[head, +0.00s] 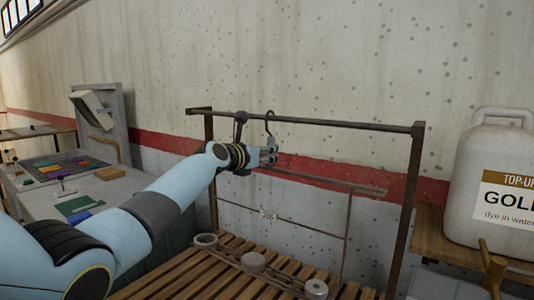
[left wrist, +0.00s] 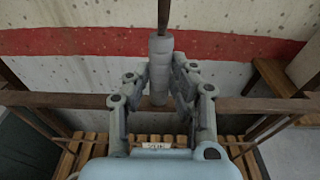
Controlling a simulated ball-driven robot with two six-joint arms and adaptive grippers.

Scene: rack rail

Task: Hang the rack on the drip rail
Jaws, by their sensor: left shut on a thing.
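The drip rail (head: 340,124) is a rusty horizontal bar on two uprights in front of the wall. The rack (head: 335,184) is a thin brown frame with a top bar, thin side wires and a curved dark hook (head: 270,117) above. My left gripper (head: 268,157) is shut on the rack's grey grip below the hook, seen between the fingers in the left wrist view (left wrist: 159,72). The hook is level with the rail; whether it rests over it, I cannot tell. My right gripper is not in view.
A large white jug (head: 495,185) stands on a wooden shelf at right. A grey worktop (head: 50,200) with coloured pieces is at left.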

